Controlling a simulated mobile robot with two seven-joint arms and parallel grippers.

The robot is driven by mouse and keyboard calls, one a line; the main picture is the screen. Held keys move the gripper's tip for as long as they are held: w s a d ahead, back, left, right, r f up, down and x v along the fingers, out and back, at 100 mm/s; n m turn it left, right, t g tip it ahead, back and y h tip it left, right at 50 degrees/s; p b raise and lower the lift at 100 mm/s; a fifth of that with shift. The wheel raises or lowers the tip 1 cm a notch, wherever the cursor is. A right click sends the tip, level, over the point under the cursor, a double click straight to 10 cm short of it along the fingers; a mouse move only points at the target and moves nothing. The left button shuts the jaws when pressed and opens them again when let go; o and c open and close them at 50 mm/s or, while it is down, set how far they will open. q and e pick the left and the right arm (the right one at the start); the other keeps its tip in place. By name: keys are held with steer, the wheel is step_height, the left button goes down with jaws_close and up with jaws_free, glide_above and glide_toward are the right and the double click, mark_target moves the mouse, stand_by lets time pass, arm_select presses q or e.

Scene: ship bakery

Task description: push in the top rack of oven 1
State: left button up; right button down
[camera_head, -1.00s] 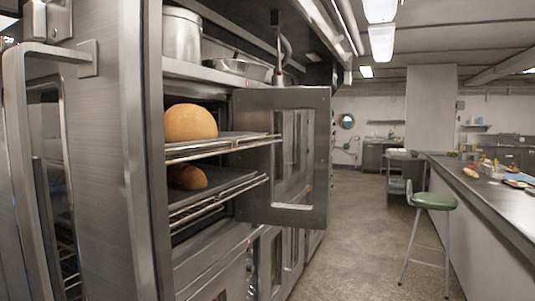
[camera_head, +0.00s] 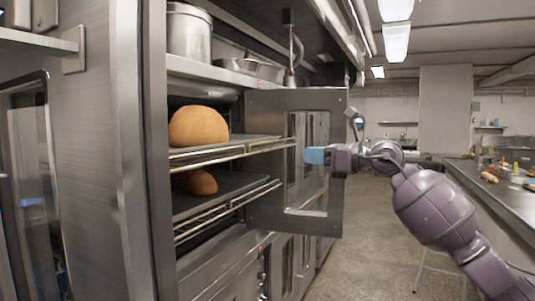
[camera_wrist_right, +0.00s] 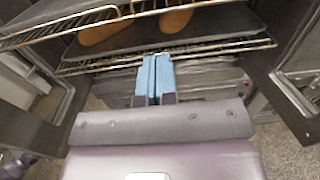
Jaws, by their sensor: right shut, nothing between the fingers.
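The open oven holds two racks that stick out past its front. The top rack (camera_head: 225,150) carries a tray with a large round loaf (camera_head: 199,127). The lower rack (camera_head: 225,212) carries a dark tray with a smaller loaf (camera_head: 197,182). My right gripper (camera_head: 308,156) has blue fingertips and is shut and empty. In the head view it appears to the right of the top rack's front end, over the open door. In the right wrist view, the closed fingers (camera_wrist_right: 155,62) point toward the wire racks; contact cannot be told. My left gripper is not in view.
The open oven door (camera_head: 262,165) stands at the right of the racks. Pots (camera_head: 190,33) and pans sit on the shelf above. A long counter (camera_head: 500,197) runs along the right. The aisle floor between looks mostly free.

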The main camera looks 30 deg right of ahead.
mark_target(259, 152)
steer(key=x, duration=1.1)
steer(key=shift+w+a+p, duration=0.1)
steer(key=shift+a+p, duration=0.05)
steer(key=shift+p, duration=0.25)
steer(key=shift+w+a, duration=0.2)
steer(key=shift+w, duration=0.3)
steer(key=shift+w+a, duration=0.1)
